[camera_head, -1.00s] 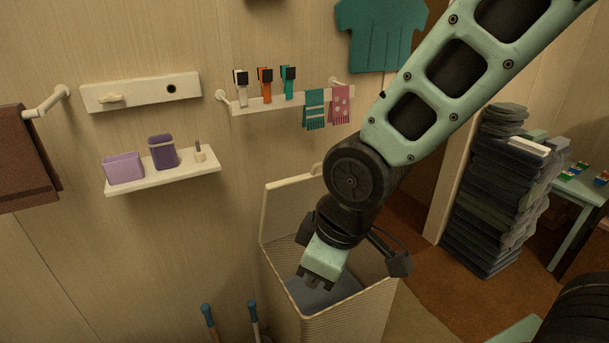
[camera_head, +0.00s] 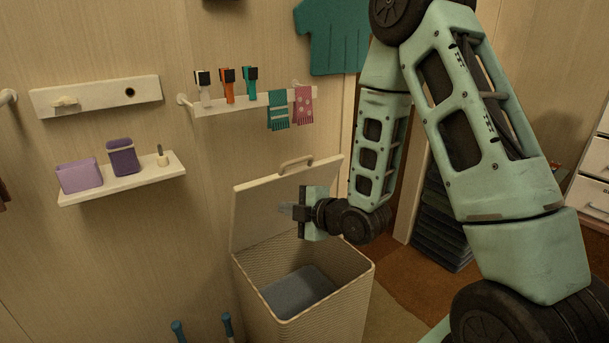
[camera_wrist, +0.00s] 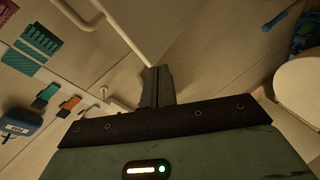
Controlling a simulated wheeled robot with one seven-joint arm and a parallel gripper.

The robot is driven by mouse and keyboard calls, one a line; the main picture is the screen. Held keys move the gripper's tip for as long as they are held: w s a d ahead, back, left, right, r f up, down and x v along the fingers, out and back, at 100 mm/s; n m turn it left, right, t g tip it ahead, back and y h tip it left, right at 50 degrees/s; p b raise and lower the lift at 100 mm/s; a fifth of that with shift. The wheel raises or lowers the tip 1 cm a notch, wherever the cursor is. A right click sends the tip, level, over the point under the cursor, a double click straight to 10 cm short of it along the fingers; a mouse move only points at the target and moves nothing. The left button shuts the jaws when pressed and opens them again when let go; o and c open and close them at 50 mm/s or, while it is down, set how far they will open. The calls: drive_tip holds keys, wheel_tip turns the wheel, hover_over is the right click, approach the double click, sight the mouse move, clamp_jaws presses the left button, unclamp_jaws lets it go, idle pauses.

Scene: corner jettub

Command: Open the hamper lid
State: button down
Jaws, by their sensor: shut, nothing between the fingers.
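The hamper (camera_head: 307,322) is a beige ribbed bin, open at the top, with grey-blue cloth (camera_head: 298,290) inside. Its lid (camera_head: 255,209) stands raised at the back, near the wall, with a handle (camera_head: 296,164) on its top edge. My gripper (camera_head: 284,210) is in front of the lid, above the hamper opening, pointing left. In the wrist view my shut fingers (camera_wrist: 157,85) show, with a pale lid edge (camera_wrist: 110,25) close beyond them. I cannot tell whether the fingers touch the lid. Nothing is held.
A wall shelf (camera_head: 120,179) with purple containers is at left. A hook rail (camera_head: 240,103) with two small towels is above the hamper. Blue-topped handles (camera_head: 178,330) stand left of the hamper. A dark folded stack (camera_head: 440,225) is behind my arm at right.

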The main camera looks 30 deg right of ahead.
drive_tip(key=s+d+n+t+h, duration=0.1)
drive_tip(key=d+t, duration=0.2)
drive_tip(key=d, duration=0.4)
drive_tip(key=t+h+b, duration=0.2)
drive_tip(key=t+b, duration=0.1)
drive_tip(key=b, duration=0.8)
approach(307, 167)
drive_tip(key=shift+n, duration=0.4)
drive_tip(key=w+a+r, duration=0.2)
drive_tip(key=w, duration=0.1)
drive_tip(key=w+a+r, duration=0.1)
drive_tip(key=w+r, duration=0.1)
drive_tip(key=shift+a+r, duration=0.15)
drive_tip(key=shift+a, duration=0.2)
drive_tip(key=shift+r, duration=0.1)
drive_tip(key=shift+g, duration=0.8)
drive_tip(key=w+r+p, duration=0.1)
drive_tip(key=w, duration=0.1)
drive_tip(key=w+r+p, duration=0.1)
drive_tip(key=w+p, duration=0.1)
drive_tip(key=w+r+p, duration=0.1)
drive_tip(key=w, duration=0.1)
drive_tip(key=shift+a+r+p, duration=0.1)
drive_tip(key=shift+a+p, duration=0.1)
drive_tip(key=shift+p, duration=0.15)
drive_tip(key=w+r+g, duration=0.1)
drive_tip(key=w, duration=0.7)
